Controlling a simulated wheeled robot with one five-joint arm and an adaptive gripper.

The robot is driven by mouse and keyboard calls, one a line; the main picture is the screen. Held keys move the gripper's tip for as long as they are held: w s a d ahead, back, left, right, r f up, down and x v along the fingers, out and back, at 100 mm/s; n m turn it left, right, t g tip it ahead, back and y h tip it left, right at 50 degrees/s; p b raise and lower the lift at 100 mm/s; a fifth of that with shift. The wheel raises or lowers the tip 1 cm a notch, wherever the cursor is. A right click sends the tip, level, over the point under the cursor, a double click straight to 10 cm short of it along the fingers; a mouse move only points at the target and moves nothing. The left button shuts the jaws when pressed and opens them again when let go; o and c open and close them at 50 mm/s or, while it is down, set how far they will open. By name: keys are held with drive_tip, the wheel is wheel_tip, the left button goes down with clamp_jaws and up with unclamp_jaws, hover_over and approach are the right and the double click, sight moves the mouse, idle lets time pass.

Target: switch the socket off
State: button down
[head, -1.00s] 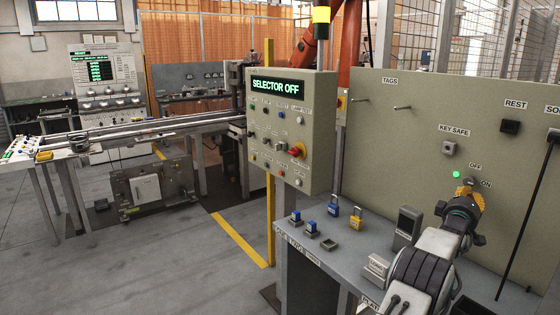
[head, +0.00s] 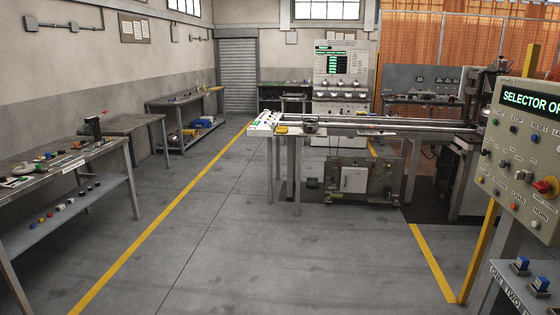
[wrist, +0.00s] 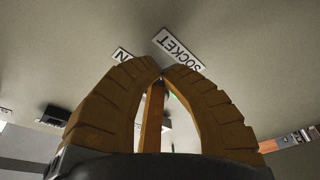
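My gripper (wrist: 162,74) shows in the wrist view with its two ribbed orange fingers curved in until the tips meet. A narrow orange-brown strip stands between them; I cannot tell whether it is another finger part. A white SOCKET label (wrist: 179,50) appears upside down on the panel (wrist: 235,75) just beyond the tips. A second label (wrist: 122,54), cut off to an N, is beside it. A bit of green shows behind the fingers. The socket's switch itself is hidden, so its position cannot be told. My gripper is outside the head view.
The head view shows a control box (head: 520,155) reading SELECTOR O at the right, with blue items (head: 522,263) on a shelf below. A rail conveyor (head: 385,124) stands mid-back and a cluttered bench (head: 60,170) at left. The floor between is clear.

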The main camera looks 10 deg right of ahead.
drive_tip(key=shift+w+r, duration=0.15)
drive_tip(key=shift+r, duration=0.3)
idle(0.4)
drive_tip(key=c, duration=2)
unclamp_jaws()
drive_tip(key=shift+s+f+b, duration=0.2)
drive_tip(key=shift+f+b, duration=0.2)
drive_tip(key=shift+b, duration=0.95)
drive_tip(key=shift+f, duration=0.2)
clamp_jaws()
drive_tip(key=w+a+r+b, duration=0.1)
drive_tip(key=a+r+b, duration=0.3)
drive_tip(key=r+b, duration=0.1)
drive_tip(key=a+f+n, duration=0.1)
drive_tip(key=n, duration=0.5)
drive_tip(key=f+n, duration=0.2)
drive_tip(key=n, duration=0.4)
drive_tip(key=a+f+n, duration=0.1)
drive_tip(key=n, duration=0.5)
drive_tip(key=shift+w+a+f, duration=0.25)
drive_tip(key=shift+a+f, duration=0.05)
drive_tip(key=shift+p, duration=0.5)
